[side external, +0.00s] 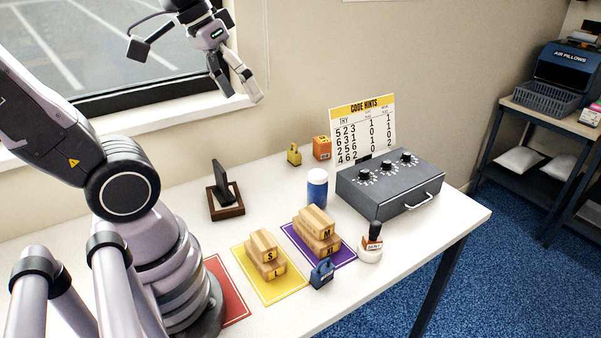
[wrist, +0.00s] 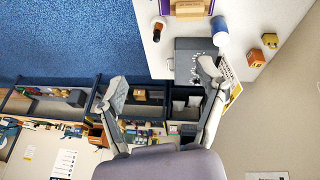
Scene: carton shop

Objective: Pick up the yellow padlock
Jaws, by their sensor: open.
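The yellow padlock (side external: 294,157) stands on the white table near the wall, left of a small orange box (side external: 322,148). In the wrist view the padlock (wrist: 269,41) shows at the upper right, outside the span of the fingers. My gripper (side external: 241,94) is open and empty, high above the table by the window, up and left of the padlock in the side view. In the wrist view the two fingers (wrist: 162,80) are spread wide with nothing between them.
A dark case with dials (side external: 390,182) stands right of a blue jar (side external: 317,188). A code hints card (side external: 363,128) leans behind it. Wooden blocks (side external: 317,228) lie on coloured mats. A dark blue padlock (side external: 322,273) stands at the front.

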